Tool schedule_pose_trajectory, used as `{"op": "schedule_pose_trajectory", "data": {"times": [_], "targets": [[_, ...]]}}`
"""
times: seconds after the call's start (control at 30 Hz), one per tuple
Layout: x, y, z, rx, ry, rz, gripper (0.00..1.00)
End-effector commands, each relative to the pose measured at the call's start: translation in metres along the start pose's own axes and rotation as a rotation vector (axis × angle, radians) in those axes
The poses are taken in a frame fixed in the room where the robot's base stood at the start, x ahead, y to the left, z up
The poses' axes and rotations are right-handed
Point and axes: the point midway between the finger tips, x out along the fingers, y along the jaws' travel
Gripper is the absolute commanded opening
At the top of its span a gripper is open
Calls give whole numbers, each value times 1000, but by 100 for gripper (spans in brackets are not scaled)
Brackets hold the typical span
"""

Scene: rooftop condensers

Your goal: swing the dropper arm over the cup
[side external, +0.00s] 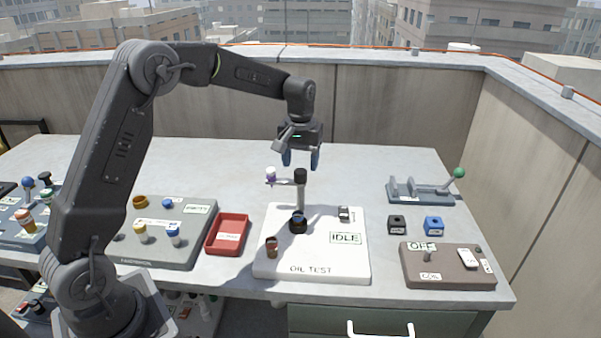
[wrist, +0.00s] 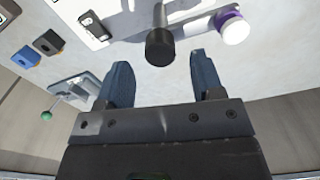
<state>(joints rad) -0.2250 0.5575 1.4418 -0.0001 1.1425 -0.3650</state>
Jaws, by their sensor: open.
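The dropper arm (side external: 284,183) is a thin bar reaching left from a grey post with a black cap (side external: 300,175) on the white oil test board (side external: 340,270). A white and purple bulb (side external: 271,174) sits at its free end. In the wrist view the black cap (wrist: 160,47) lies just beyond the fingertips, with the bulb (wrist: 234,28) to its right. A small brown cup (side external: 271,247) stands on the board's front left; the bulb is behind it in the side view. My gripper (side external: 300,163) is open and empty, pointing down just above the black cap.
The board carries an IDLE label (side external: 345,238) and a small switch (side external: 344,214). A red tray (side external: 228,234) and a grey board with knobs (side external: 190,250) stand left. Black and blue blocks (side external: 433,226), a lever unit (side external: 420,191) and a brown OFF panel (side external: 447,268) stand right.

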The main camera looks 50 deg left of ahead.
Motion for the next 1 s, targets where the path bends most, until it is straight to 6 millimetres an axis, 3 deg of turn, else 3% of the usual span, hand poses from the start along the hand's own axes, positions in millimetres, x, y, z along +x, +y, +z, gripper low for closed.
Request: {"op": "schedule_pose_trajectory", "data": {"times": [0.23,0.63,1.0], "targets": [[32,0,0,0,-1,0,61],[38,0,0,0,0,0,60],[37,0,0,0,0,0,25]]}}
